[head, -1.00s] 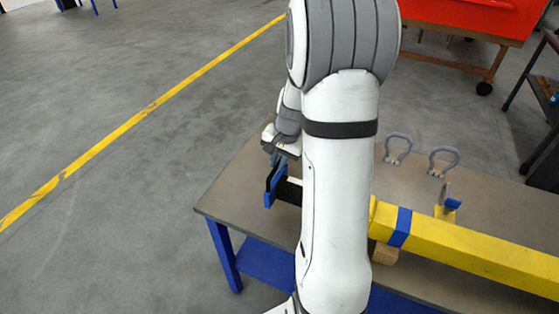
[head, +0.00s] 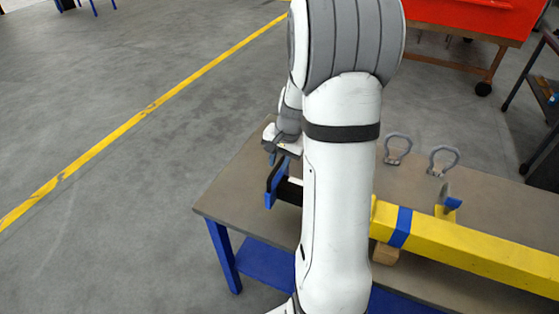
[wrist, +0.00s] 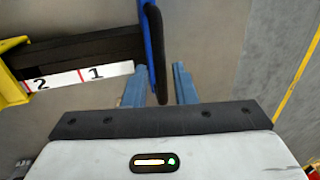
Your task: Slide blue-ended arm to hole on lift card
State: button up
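The blue-ended arm shows in the head view as a black bar (head: 289,191) with an upright blue end plate (head: 270,195), left of my own arm. In the wrist view the black bar (wrist: 90,48) carries a white scale marked 1 and 2 and enters a yellow beam (wrist: 12,85) at left. My gripper (wrist: 158,75) is open, with one finger on each side of the black-edged blue plate (wrist: 152,35). A gap shows on the right finger's side; contact on the left is unclear. I cannot make out a hole or lift card; my arm covers the bar's middle.
The yellow beam (head: 460,240) with a blue band rests on a wood block (head: 385,254) on the brown table (head: 235,190). Two grey shackles (head: 398,149) and a small blue-tipped part (head: 450,203) are behind it. Open floor lies left of the table.

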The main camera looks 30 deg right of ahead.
jog(key=shift+o, duration=0.8)
notch_tip(320, 180, up, 8)
jog(key=s, duration=0.1)
jog(key=shift+d+f+b, duration=0.2)
jog(key=shift+d+b, duration=0.2)
jog(key=shift+d, duration=0.05)
jog(key=shift+s+a, duration=0.1)
